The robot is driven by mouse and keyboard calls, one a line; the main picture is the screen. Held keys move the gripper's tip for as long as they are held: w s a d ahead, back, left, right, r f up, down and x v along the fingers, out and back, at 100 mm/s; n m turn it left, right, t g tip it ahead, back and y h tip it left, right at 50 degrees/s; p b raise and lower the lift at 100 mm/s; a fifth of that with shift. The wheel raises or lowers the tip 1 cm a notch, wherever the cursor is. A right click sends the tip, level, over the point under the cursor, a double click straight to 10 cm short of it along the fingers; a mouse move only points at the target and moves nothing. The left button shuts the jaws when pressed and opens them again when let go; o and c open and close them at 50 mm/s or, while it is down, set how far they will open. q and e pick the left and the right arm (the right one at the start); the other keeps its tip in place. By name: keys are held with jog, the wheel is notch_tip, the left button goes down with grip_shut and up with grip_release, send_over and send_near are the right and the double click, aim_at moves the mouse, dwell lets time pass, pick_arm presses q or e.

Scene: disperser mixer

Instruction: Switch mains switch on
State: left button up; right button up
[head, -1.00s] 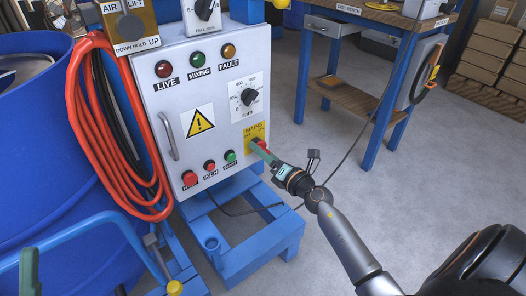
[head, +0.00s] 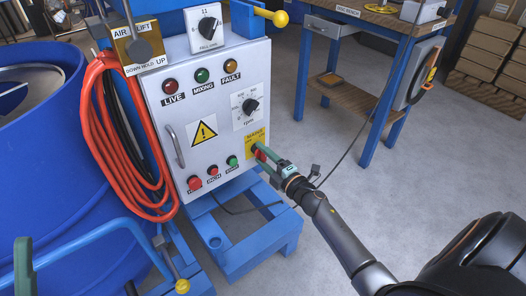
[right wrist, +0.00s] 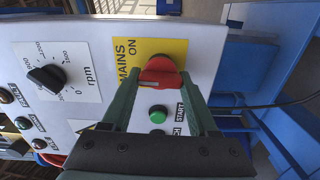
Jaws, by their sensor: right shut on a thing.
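The mains switch is a red rotary handle (right wrist: 160,72) on a yellow plate (right wrist: 148,48) marked MAINS and ON. It is on the right side of the grey control panel (head: 178,120), below the rpm knob. My right gripper (head: 264,153) reaches it from the lower right and is shut on the red handle. In the right wrist view its two green fingers lie on either side of the handle. The fingers partly hide the switch in the head view. The LIVE lamp (head: 169,86) looks dark red. A green fingertip, seemingly of my left gripper (head: 23,265), shows at the lower left edge.
Red, green and other push buttons (head: 213,169) sit close below the switch. An orange hose coil (head: 100,140) hangs left of the panel beside a blue drum (head: 45,170). A workbench (head: 375,30) stands at the back right. The floor between is clear, apart from a thin cable.

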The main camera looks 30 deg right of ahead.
jog(key=m+p, duration=0.1)
jog(key=m, duration=0.2)
jog(key=shift+r+p, duration=0.2)
jog(key=shift+p, duration=0.15)
jog(key=m+p, duration=0.1)
jog(key=m, duration=0.1)
jog(key=shift+m, duration=0.3)
jog(key=m+p, duration=0.1)
jog(key=m, duration=0.1)
jog(key=shift+m+p, duration=0.4)
pick_arm(q)
jog(key=w+a+f+n+g+y, duration=0.1)
jog(key=w+f+n+g+y, duration=0.1)
jog(key=f+y, duration=0.3)
jog(key=w+f+n+g+y, duration=0.1)
jog(key=w+f+n+y, duration=0.3)
jog(key=f, duration=0.5)
jog(key=shift+w+a+n+g+y, duration=0.4)
jog(key=shift+w+n, duration=0.15)
jog(key=shift+n, duration=0.15)
jog(key=shift+f, duration=0.1)
pick_arm(e)
jog(key=o, duration=1.4)
jog(key=shift+s, duration=0.1)
